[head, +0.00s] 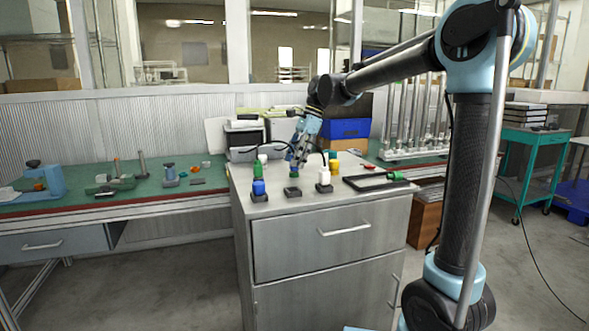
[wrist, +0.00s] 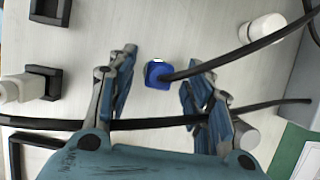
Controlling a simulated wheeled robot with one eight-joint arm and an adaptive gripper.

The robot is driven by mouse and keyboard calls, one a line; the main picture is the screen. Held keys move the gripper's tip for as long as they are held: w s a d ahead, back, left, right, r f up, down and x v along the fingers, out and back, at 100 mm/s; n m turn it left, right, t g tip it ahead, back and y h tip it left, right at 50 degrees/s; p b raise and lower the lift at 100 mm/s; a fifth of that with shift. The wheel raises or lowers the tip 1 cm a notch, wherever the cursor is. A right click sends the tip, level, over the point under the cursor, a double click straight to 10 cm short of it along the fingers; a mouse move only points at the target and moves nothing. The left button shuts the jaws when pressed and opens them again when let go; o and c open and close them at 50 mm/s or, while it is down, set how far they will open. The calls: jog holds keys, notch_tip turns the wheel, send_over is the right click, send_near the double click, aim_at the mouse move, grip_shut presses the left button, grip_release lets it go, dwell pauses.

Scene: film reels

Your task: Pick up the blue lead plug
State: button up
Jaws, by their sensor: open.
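The blue lead plug (wrist: 158,74) shows in the wrist view as a small blue block on the pale cabinet top, with a black lead running from it to the right. In the head view a small blue piece (head: 294,173) shows just under my gripper (head: 297,158), partly hidden by it. My gripper (wrist: 160,95) is open and points down. In the wrist view its fingers stand to the left and right of the plug, with gaps on both sides. Whether the fingertips are level with it I cannot tell.
A blue plug (head: 258,187) stands in a dark holder at the cabinet's front left. An empty dark holder (head: 292,192) and a white plug (head: 324,177) are nearby. A white cylinder (wrist: 263,28) lies right of the fingers. Another black cable (wrist: 60,124) crosses beneath my gripper.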

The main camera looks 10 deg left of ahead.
jog(key=shift+x, duration=0.75)
jog(key=shift+c, duration=0.3)
grip_shut()
